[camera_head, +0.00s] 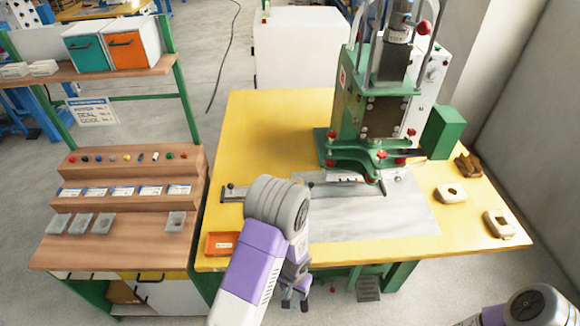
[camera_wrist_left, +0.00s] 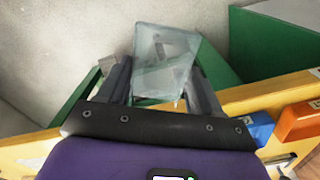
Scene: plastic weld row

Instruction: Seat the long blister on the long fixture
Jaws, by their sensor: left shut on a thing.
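My left gripper (camera_head: 290,300) hangs low at the front edge of the yellow table. In the left wrist view its two fingers (camera_wrist_left: 160,88) are shut on a clear plastic blister (camera_wrist_left: 165,45), which sticks out beyond the fingertips, tilted. I cannot make out the held blister in the head view. Two beige fixtures lie at the table's right: one with a rounded opening (camera_head: 450,194) and one nearer the front right edge with a longer opening (camera_head: 499,223). I cannot tell for certain which is the long one. My right gripper is out of view.
A green press (camera_head: 375,110) stands at the back over a grey plate (camera_head: 405,212). An orange tray (camera_head: 222,243) sits at the front left. Several clear blisters, one apart (camera_head: 176,222), lie on the wooden stepped rack (camera_head: 128,252).

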